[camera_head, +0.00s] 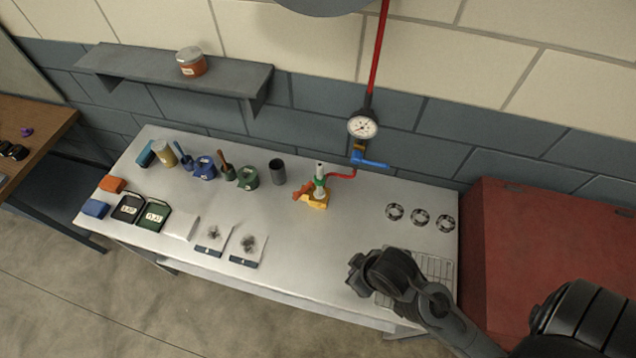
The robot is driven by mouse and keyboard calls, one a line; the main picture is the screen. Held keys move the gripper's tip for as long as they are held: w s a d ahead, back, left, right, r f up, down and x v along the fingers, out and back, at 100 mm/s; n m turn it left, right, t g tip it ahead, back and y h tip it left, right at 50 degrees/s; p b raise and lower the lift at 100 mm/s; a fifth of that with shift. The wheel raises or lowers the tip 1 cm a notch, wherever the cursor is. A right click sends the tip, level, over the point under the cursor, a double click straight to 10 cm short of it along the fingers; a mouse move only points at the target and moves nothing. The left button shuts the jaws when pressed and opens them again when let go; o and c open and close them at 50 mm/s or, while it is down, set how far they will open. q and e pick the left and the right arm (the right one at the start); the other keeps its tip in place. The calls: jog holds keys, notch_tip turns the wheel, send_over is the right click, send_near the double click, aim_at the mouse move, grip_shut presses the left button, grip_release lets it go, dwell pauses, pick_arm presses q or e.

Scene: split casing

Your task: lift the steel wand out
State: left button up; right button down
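I cannot pick out a steel wand for certain. A slim pale upright piece with a green band (319,180) stands at the yellow-orange fixture (316,203) near the back middle of the table. A red hose (342,175) runs to it from the wall valve. A dark grey cylinder (278,172) stands just left of it; its inside is too dark to read. My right gripper (355,275) is over the front right of the table, apart from these things. Its fingers are too small and dark to read. My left gripper is out of view.
Pots with brushes, coloured blocks, labelled boxes and small bags crowd the table's (290,225) left half. A gauge (362,126) and blue valve handle (372,162) overhang the back edge.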

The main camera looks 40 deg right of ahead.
dwell(0.3)
jog(key=c, duration=0.8)
grip_release()
jog(key=shift+c, duration=0.2)
